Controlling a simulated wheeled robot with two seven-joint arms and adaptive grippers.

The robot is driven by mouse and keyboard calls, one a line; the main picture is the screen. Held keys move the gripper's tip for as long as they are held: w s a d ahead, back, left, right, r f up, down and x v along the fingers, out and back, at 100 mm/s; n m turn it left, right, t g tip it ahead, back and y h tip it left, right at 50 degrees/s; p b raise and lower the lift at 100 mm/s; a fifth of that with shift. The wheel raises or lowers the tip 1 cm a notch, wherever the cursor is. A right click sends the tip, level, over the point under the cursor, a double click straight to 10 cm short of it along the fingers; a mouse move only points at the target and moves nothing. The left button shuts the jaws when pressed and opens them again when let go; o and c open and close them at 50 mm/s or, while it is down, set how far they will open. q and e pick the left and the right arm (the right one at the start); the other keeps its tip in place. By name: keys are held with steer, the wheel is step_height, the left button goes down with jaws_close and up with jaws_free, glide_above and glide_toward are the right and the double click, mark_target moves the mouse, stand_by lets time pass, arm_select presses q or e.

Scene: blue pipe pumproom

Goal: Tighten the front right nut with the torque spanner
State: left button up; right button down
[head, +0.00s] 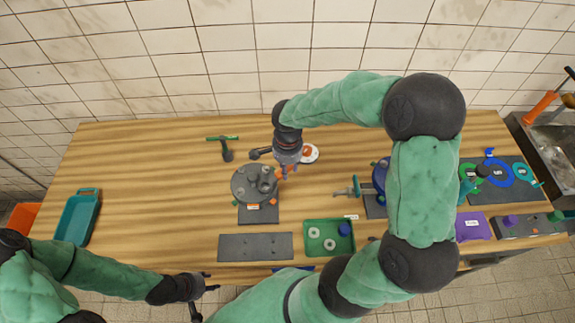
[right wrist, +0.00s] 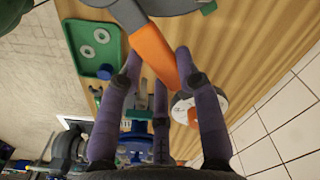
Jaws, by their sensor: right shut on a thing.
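The round grey flange assembly (head: 255,184) stands on a dark mat left of the table's middle, with small coloured nuts around its rim. An orange nut (head: 274,202) shows at its front right. My right gripper (head: 287,172) is above the table, at the right side of the flange. In the right wrist view its purple fingers (right wrist: 156,68) are shut on the orange handle (right wrist: 150,52) of a tool with a grey shaft, apparently the torque spanner. The shaft runs toward the flange; its working end is out of that view. My left gripper (head: 206,297) is open and empty near the front edge.
A green tray (head: 313,224) with rings and a blue part lies at front right of the flange. A dark plate (head: 237,246) lies in front. A teal bin (head: 70,236) is far left; clear wood lies between.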

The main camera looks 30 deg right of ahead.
steer(key=shift+f+b, duration=1)
steer(key=shift+f, duration=0.15)
steer(key=s+m+b, duration=0.3)
steer(key=m, duration=0.1)
steer(key=shift+a+b, duration=0.1)
steer(key=shift+b, duration=0.2)
steer(key=shift+w, duration=0.1)
steer(key=shift+w+n, duration=0.65)
steer(key=shift+n, duration=0.25)
steer(key=shift+r, duration=0.4)
